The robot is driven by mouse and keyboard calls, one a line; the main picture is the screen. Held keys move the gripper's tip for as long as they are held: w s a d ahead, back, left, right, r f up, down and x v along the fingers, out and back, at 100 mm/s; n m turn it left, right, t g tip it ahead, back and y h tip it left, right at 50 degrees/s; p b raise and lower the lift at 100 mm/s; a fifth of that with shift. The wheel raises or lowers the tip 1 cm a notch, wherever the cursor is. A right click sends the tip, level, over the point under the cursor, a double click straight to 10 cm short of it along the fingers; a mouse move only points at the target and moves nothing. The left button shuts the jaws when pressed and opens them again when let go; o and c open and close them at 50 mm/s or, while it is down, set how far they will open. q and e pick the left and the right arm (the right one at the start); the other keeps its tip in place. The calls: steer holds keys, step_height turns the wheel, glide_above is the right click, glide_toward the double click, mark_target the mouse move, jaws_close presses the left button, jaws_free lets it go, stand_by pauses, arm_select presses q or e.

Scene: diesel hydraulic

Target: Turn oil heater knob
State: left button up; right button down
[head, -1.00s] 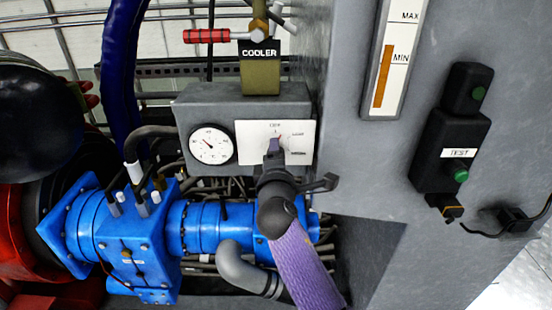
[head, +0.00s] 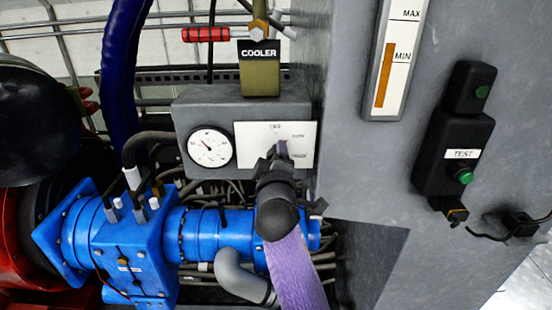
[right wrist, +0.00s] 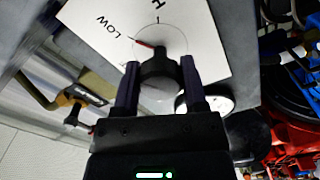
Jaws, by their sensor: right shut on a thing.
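The oil heater knob (right wrist: 158,67) is dark with a red pointer and sits on a white plate (head: 250,143). In the right wrist view the pointer slants toward the word LOW on the plate (right wrist: 205,38). My right gripper (head: 280,152) reaches up to the plate from below and mostly hides the knob in the head view. In the right wrist view my right gripper (right wrist: 158,80) is shut on the knob, one finger on each side. My left gripper is not in view.
A round gauge (head: 210,147) is left of the plate on the grey box. A COOLER tag (head: 259,70) and a red-handled valve (head: 206,35) are above. A grey wall (head: 345,150) with a TEST button box (head: 452,150) stands right. Blue pump housing (head: 125,245) is lower left.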

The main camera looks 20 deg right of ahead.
steer(key=shift+f, duration=0.1)
stand_by(0.3)
steer(key=shift+c, duration=0.7)
jaws_free()
